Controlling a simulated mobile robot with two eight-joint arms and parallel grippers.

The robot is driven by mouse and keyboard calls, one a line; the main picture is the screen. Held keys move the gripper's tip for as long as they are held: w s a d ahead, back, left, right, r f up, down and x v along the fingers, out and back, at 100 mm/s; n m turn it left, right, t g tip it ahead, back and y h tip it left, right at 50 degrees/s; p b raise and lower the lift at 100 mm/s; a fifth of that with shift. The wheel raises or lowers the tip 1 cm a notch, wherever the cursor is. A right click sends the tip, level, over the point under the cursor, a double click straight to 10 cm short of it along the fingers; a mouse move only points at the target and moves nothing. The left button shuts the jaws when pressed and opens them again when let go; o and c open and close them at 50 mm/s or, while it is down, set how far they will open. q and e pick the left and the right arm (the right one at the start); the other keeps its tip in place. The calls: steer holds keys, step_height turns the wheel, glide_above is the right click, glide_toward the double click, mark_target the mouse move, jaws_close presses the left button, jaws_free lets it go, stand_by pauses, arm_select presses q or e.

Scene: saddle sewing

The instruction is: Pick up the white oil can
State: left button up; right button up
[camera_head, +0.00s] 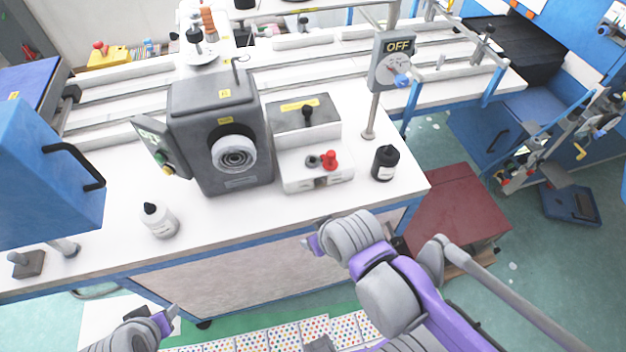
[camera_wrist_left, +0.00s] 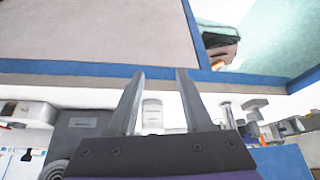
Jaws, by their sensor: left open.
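The white oil can (camera_head: 159,221) with a black nozzle stands upright on the white table, left of the grey machine and near the front edge. In the left wrist view a white can-like shape (camera_wrist_left: 152,112) shows between my left fingers, beyond them. My left gripper (camera_head: 172,314) is at the lower left in the head view, below and in front of the table edge, clear of the can. Its fingers (camera_wrist_left: 158,75) are apart and empty. My right gripper (camera_head: 312,243) is in front of the table's front edge, away from the can; its finger gap is not clear.
A black can (camera_head: 385,163) stands at the table's right. The grey machine (camera_head: 222,130) and a white box with a red knob (camera_head: 316,170) fill the middle. A blue cabinet (camera_head: 45,180) is at the left. The tabletop around the white can is clear.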

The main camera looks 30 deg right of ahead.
arm_select(q)
steer(key=shift+o, duration=0.3)
steer(key=o, duration=0.7)
steer(key=shift+o, duration=0.2)
steer(key=shift+w+a+f+m+b, duration=0.1)
steer(key=shift+f+m+b, duration=0.25)
steer(key=shift+m, duration=0.25)
steer(key=m+t+y+b, duration=0.9)
steer(key=m+y+b, duration=0.15)
steer(key=m, duration=1.65)
glide_toward(154, 213)
steer(key=f, duration=0.1)
steer(key=w+f, duration=0.1)
steer(key=shift+w+f, duration=0.15)
steer(key=shift+f, duration=0.25)
steer(key=shift+m, duration=0.3)
steer(key=x, duration=0.4)
steer(key=shift+w+a+r, duration=0.1)
steer(key=shift+w+a, duration=0.1)
steer(key=shift+w, duration=0.1)
steer(key=shift+r+p+x, duration=0.15)
steer(key=shift+p+x, duration=0.05)
steer(key=shift+x, duration=1.25)
steer(key=shift+r+p+x, duration=0.15)
steer(key=shift+r+x, duration=0.05)
steer(key=shift+x, duration=1.2)
arm_select(e)
step_height(154, 213, down, 12)
steer(key=s, duration=0.2)
steer(key=shift+s+g, duration=0.3)
